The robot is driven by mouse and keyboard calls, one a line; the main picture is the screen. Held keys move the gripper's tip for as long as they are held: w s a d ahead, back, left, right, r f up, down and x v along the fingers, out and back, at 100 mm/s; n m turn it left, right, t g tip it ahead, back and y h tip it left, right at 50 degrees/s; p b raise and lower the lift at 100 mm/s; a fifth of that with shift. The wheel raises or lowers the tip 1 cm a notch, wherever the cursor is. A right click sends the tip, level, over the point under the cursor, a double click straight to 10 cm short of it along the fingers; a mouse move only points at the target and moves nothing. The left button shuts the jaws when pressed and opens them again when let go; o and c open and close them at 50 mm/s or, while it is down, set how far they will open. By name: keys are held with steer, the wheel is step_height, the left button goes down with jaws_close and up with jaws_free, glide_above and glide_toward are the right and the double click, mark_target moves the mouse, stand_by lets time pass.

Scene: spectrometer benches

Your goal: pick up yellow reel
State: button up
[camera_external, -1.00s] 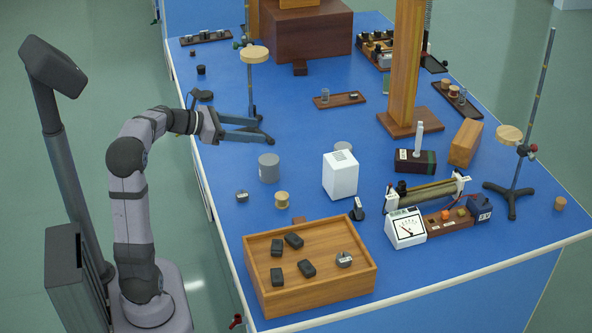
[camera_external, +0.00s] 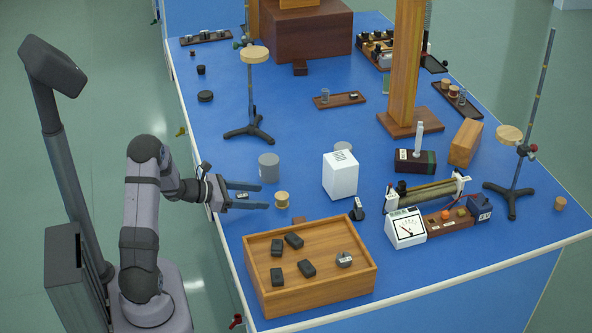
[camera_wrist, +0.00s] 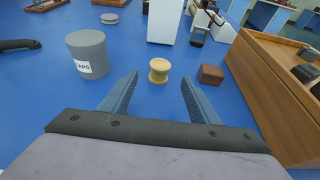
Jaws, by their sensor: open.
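The yellow reel (camera_external: 282,200) stands upright on the blue table, behind the wooden tray and right of my gripper in the external view. In the wrist view the reel (camera_wrist: 158,71) is ahead of the fingertips, near the middle of the gap between them. My gripper (camera_external: 264,195) is open and empty, held low near the table's left edge with its fingers pointing at the reel. Both fingers also show in the wrist view (camera_wrist: 158,82). I see no contact with the reel.
A grey cylinder (camera_external: 268,167) stands behind the reel, left of it in the wrist view. A small brown block (camera_wrist: 210,74) sits right of the reel. The wooden tray (camera_external: 318,293) holds several dark blocks. A white box (camera_external: 340,176) stands farther right.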

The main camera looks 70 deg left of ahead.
mark_target(276, 196)
steer(key=shift+p+x, duration=0.85)
steer(key=shift+x, duration=2.6)
steer(key=c, duration=1.1)
